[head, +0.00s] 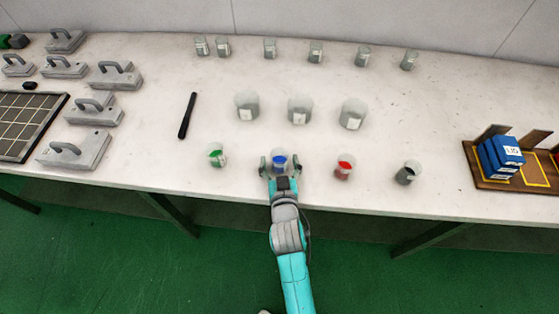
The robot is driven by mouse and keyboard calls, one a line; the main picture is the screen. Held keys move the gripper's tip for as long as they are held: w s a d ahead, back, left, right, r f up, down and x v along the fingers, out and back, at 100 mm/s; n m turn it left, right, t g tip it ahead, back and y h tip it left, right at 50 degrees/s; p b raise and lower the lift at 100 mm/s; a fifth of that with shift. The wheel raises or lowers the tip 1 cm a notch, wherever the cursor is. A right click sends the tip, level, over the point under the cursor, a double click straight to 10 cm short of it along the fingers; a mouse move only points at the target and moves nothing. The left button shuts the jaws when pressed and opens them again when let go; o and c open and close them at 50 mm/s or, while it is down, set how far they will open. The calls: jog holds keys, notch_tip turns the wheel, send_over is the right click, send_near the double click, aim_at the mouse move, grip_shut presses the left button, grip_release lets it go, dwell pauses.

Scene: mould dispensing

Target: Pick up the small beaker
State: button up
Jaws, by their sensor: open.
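Small beakers stand in a front row on the white table: one with green contents (217,155), one with blue contents (280,162), one with red contents (344,170) and one with dark contents (408,173). My gripper (280,168) is open at the blue beaker, with one finger on its left and one on its right. I cannot tell whether the fingers touch it. The lower part of the blue beaker is hidden by my gripper. Several small beakers with greyish contents, such as one at the back (270,48), stand along the far edge.
Larger beakers stand mid-table, the middle one (300,109) behind the blue beaker. A black stick (187,116) lies to the left. Grey handled blocks (75,150) and a dark grid tray (57,103) are at far left. A wooden rack (483,183) with blue boxes is at right.

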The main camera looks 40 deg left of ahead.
jog(key=c, duration=1.3)
jog(key=shift+s+d+r, duration=0.25)
jog(key=shift+s+r, duration=0.05)
jog(key=shift+r, duration=0.05)
jog(key=s+d+r, duration=0.7)
jog(key=s+d, duration=0.2)
notch_tip(320, 180, up, 10)
jog(key=shift+s+r, duration=0.2)
jog(key=shift+s, duration=0.15)
